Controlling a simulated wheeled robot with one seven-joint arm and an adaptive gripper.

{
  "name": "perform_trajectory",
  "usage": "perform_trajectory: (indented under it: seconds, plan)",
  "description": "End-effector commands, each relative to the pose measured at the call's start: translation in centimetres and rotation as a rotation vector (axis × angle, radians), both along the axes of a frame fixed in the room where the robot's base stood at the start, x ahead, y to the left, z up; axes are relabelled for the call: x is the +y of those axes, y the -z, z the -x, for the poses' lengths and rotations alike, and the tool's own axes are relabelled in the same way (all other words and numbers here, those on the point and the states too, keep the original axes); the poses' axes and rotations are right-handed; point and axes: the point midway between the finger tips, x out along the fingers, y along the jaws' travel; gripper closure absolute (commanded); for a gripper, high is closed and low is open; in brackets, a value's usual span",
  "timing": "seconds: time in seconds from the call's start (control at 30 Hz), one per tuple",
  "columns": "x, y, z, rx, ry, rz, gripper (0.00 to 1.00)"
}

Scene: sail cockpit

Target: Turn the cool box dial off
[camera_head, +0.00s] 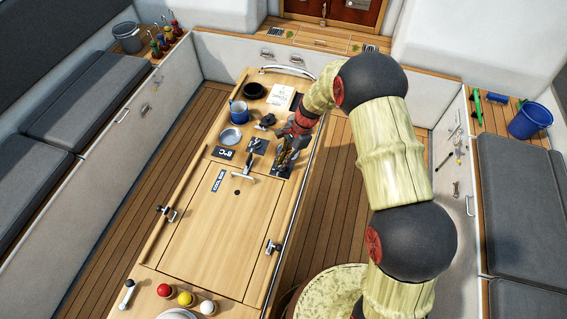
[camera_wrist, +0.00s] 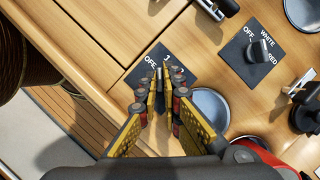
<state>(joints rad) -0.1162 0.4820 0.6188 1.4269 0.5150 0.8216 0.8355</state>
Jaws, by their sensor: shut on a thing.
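My gripper (camera_head: 286,158) is over the far right part of the wooden cockpit table. In the wrist view my gripper (camera_wrist: 164,78) has its fingertips close together over a dark dial plate (camera_wrist: 137,76). The letters "OFF" show on its left and part of the other marking is covered. The fingers are shut on the dial knob, which is mostly hidden between them, so its pointing direction cannot be told.
A second dial (camera_wrist: 260,50) on a plate marked "OFF", "WHITE" and "RED" is close by. A T-shaped handle (camera_head: 243,174) is near. The table's middle lid is clear.

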Motion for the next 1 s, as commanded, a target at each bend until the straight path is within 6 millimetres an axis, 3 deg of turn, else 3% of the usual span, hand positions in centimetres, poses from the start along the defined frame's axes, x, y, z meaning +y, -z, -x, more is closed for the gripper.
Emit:
perform_trajectory:
  seconds: [0.5, 1.0]
  plan:
    - [0.22, 0.04, -0.31, -0.002, -0.401, 0.000, 1.00]
    - [0.27, -0.06, -0.36, -0.003, -0.520, 0.000, 1.00]
